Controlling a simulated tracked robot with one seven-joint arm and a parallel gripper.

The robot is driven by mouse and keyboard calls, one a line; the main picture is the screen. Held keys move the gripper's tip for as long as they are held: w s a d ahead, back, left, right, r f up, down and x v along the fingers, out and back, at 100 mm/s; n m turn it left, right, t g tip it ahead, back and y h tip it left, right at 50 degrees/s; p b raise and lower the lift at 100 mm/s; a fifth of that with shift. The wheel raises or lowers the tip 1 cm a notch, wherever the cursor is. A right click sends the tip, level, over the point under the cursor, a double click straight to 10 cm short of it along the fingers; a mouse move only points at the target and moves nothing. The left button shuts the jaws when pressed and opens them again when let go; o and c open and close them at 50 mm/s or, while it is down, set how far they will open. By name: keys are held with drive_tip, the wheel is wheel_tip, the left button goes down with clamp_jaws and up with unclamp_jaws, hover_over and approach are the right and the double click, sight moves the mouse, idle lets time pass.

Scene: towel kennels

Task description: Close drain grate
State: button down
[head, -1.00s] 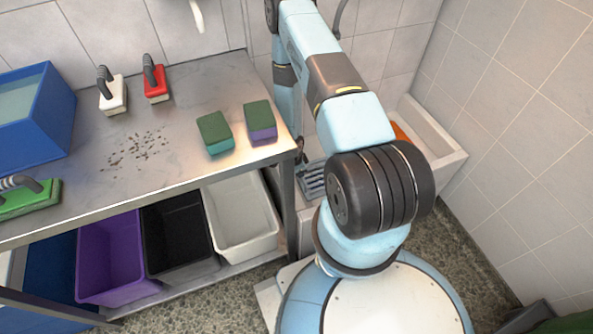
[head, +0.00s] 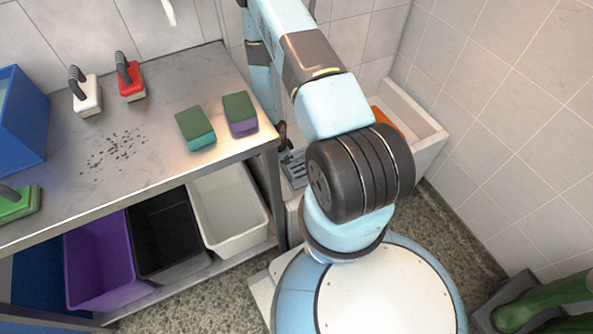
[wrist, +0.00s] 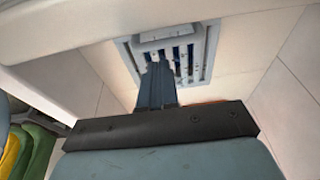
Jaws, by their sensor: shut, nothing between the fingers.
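The drain grate (wrist: 190,66) is a light grey frame with dark slots, in the upper middle of the wrist view. In the head view the grate (head: 295,168) shows partly between the table's right end and my arm. My gripper (wrist: 158,66) has its dark fingers together, with nothing seen between them. In the wrist view the fingertips overlap the left part of the grate's slots; I cannot tell whether they touch it. A raised grey bar (wrist: 166,33) runs along the grate's upper edge. My arm hides part of the grate in the head view, and its tilt is unclear.
A steel table (head: 150,170) stands left, bearing a green-teal sponge (head: 196,127), a green-purple sponge (head: 240,113), brushes and a blue tub (head: 20,118). Bins sit below, including a white one (head: 228,210). A white trough (head: 420,120) stands behind my arm, near the tiled right wall.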

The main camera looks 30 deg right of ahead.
drive_tip(key=s+a+r, duration=0.1)
drive_tip(key=s+r, duration=0.7)
drive_tip(key=s, duration=0.4)
drive_tip(key=shift+a, duration=0.25)
